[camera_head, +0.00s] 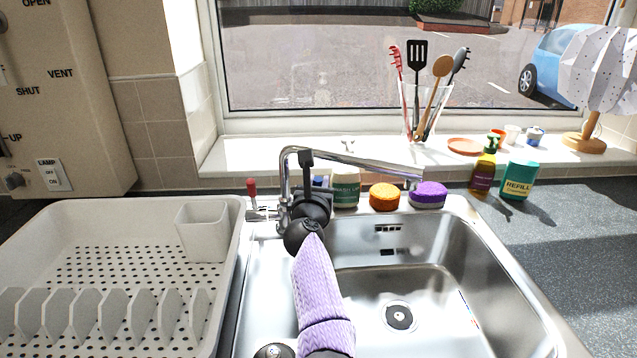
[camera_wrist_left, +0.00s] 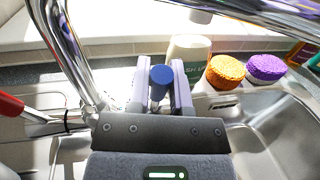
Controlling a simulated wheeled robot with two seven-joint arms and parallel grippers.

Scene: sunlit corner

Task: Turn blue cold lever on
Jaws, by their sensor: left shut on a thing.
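The blue cold lever's round blue end (camera_wrist_left: 161,78) shows in the left wrist view between the two fingers of my left gripper (camera_wrist_left: 161,84), which is shut on it. In the head view my left gripper (camera_head: 307,160) is at the base of the chrome tap (camera_head: 285,180), in front of the sink's back edge. My wrist hides most of the blue lever there. The red lever (camera_head: 252,190) stands upright left of the tap; it also shows at the left of the left wrist view (camera_wrist_left: 12,106). My right gripper is out of view.
A washing-up bottle (camera_head: 346,188), an orange sponge (camera_head: 384,196) and a purple sponge (camera_head: 429,194) are right of the gripper. The tap spout (camera_head: 360,162) reaches right above them. A white dish rack (camera_head: 232,262) is at the left. The sink bowl (camera_head: 440,290) is empty.

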